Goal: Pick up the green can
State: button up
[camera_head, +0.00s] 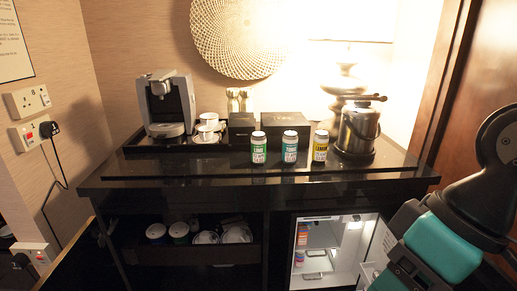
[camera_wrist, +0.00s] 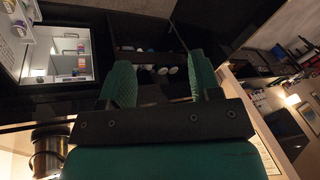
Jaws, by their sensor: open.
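The green can (camera_head: 258,147) stands upright near the front of the black counter in the head view, with a white lid and green label. It is the leftmost of three similar cans. A teal can (camera_head: 290,146) stands just right of it. My gripper (camera_wrist: 160,82) shows in the wrist view with its two green fingers apart and nothing between them. It is away from the cans. I cannot make out the green can in the wrist view.
A coffee machine (camera_head: 166,104), cups and black boxes are behind and left. Below, the lit fridge (camera_head: 333,251) is open. The counter's front strip is clear.

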aim_at(257, 138)
jog(key=u, duration=0.3)
jog(key=i, duration=0.45)
jog(key=u, duration=0.8)
jog(key=i, duration=0.85)
jog(key=u, duration=0.1)
